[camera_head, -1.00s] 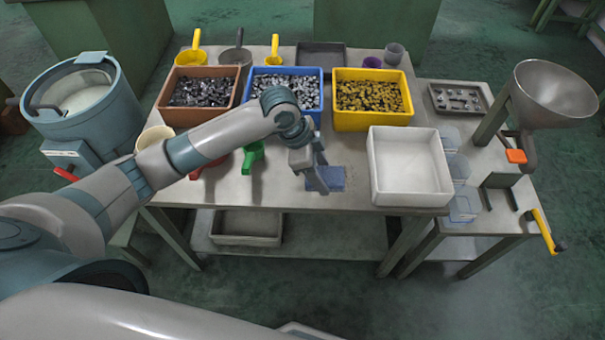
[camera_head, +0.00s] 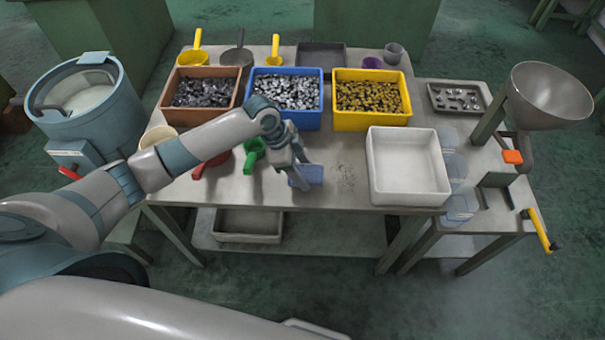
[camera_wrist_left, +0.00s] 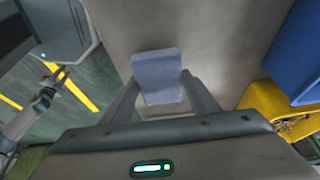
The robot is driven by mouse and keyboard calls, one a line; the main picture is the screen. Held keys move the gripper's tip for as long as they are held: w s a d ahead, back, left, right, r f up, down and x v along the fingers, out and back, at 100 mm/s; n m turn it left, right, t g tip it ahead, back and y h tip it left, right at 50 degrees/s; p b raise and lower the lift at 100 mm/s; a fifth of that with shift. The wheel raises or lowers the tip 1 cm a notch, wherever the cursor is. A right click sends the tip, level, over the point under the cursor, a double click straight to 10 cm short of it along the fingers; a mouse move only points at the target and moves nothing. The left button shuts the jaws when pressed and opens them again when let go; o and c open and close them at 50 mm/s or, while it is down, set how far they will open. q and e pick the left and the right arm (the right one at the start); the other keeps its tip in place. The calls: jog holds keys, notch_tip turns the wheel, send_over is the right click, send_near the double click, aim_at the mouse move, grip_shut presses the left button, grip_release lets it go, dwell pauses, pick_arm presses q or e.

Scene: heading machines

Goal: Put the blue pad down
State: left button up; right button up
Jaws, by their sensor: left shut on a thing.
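My left gripper (camera_head: 299,180) is shut on the blue pad (camera_head: 310,174) near the front edge of the steel table, left of the white tray. In the left wrist view the pad (camera_wrist_left: 158,66) sits between the two fingers of the left gripper (camera_wrist_left: 162,88), with its flat face showing. The frames do not clearly show whether the pad touches the table or hangs just above it.
A dark speckled patch (camera_head: 346,178) marks the bare table right of the pad. The white tray (camera_head: 408,184) stands further right. Behind are brown (camera_head: 166,113), blue (camera_head: 304,119) and yellow (camera_head: 372,121) bins of small parts. A green scoop (camera_head: 252,152) lies left of the gripper.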

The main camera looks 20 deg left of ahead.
pick_arm(q)
jog(key=shift+f+p, duration=0.3)
jog(key=shift+f, duration=0.9)
pick_arm(e)
jog(key=shift+d+r, duration=0.4)
jog(key=shift+r, duration=0.05)
pick_arm(q)
jog(key=shift+f, duration=0.25)
pick_arm(e)
jog(key=shift+f, duration=0.1)
pick_arm(q)
jog(key=o, duration=0.9)
jog(key=shift+s, duration=0.15)
jog(key=shift+o, duration=0.2)
jog(key=shift+f, duration=0.1)
jog(key=shift+s, duration=0.1)
pick_arm(e)
jog(key=shift+a, duration=0.35)
